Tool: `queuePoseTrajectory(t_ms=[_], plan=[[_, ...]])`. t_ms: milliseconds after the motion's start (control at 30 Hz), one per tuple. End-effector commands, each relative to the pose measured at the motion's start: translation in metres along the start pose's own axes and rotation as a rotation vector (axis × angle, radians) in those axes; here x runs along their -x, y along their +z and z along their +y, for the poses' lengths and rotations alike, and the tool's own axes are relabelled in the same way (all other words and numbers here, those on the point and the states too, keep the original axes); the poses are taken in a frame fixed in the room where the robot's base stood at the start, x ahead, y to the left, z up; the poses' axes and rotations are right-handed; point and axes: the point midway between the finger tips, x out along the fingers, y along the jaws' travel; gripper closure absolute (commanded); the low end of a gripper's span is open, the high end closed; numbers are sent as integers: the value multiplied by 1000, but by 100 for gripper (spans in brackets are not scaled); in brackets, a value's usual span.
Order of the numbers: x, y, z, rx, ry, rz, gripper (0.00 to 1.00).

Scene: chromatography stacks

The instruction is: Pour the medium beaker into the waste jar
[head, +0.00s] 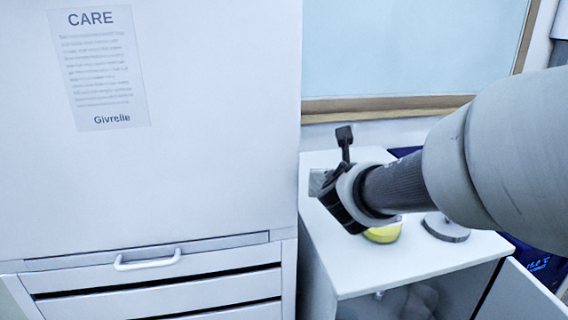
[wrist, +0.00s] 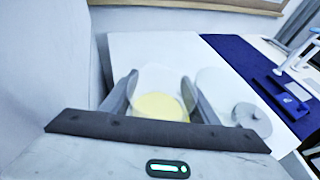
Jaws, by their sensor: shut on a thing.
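My gripper (wrist: 158,84) is shut on a clear beaker (wrist: 150,78) with yellow contents (wrist: 160,106), one finger on each side of it. In the head view my gripper (head: 347,195) is over the white cabinet top and mostly hides the beaker; a yellow patch (head: 383,234) shows below it. I cannot tell whether the beaker touches the surface. A pale, clear round vessel (wrist: 213,84), perhaps the waste jar, stands right of the beaker in the wrist view, beside a grey disc with a knob (wrist: 250,116). The grey disc also shows in the head view (head: 447,229).
The white cabinet top (head: 420,258) is clear at its front. A tall white unit with drawers (head: 150,262) rises on the left. A blue mat (wrist: 245,62) with small items lies to the right in the wrist view. A cabinet door (head: 520,297) hangs open.

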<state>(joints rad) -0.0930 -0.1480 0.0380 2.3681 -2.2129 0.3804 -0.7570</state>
Motion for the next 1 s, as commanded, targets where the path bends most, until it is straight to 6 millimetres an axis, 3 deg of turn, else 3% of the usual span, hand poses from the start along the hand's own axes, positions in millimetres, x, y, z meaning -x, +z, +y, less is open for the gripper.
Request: queuePoseTrajectory(t_ms=[333,1000], plan=[[2,6,-1,-11,3,3,76],[14,40,-5,-118,48,46,76]])
